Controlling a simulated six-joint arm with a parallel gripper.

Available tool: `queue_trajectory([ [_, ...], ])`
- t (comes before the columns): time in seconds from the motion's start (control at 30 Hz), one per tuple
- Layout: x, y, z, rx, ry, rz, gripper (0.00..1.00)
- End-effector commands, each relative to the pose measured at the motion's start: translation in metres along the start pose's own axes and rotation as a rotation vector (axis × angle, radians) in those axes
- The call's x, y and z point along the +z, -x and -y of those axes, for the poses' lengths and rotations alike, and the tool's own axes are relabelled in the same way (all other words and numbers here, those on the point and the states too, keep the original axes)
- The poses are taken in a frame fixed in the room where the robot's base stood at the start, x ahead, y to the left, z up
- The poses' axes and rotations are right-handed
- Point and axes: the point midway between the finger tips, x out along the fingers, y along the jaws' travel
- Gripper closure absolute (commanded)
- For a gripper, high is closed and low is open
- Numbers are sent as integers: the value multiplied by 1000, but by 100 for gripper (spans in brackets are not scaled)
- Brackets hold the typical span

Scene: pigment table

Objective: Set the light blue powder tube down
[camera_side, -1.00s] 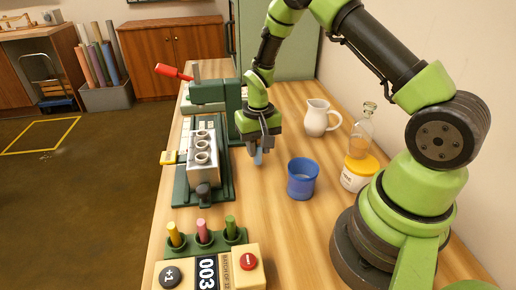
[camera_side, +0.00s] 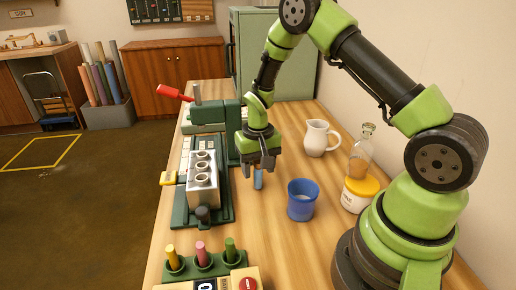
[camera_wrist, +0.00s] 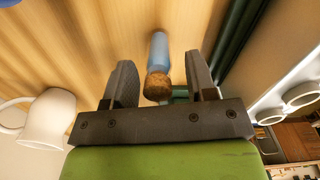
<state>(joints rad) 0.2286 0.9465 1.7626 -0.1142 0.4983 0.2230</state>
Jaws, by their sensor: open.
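The light blue powder tube (camera_side: 258,179) is upright below my gripper (camera_side: 259,165), over the bare wood between the green press and the blue cup. In the wrist view the tube (camera_wrist: 159,50) shows its cork top (camera_wrist: 158,86) between my two fingers (camera_wrist: 160,82). The fingers are spread, with a clear gap on each side of the cork. The tube's foot appears to rest on the table (camera_side: 262,232), though its contact is too small to see clearly.
The blue cup (camera_side: 302,203) stands close to the right. The green press (camera_side: 181,213) with its metal block (camera_side: 203,186) is on the left. A rack with several coloured tubes (camera_side: 203,260) is in front. A white jug (camera_side: 317,140) stands behind.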

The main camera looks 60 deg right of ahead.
Motion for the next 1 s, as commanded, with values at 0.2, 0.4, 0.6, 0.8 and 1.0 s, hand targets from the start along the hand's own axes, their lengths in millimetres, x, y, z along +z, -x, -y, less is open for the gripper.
queue_trajectory([
  [0.2,-1,46,0,-2,0,-7,49],
  [0.4,0,87,0,-1,0,-6,49],
  [0.6,0,109,0,1,0,-3,49],
  [0.8,16,149,7,-42,23,-64,49],
  [1.0,68,218,12,-152,81,-199,49],
])
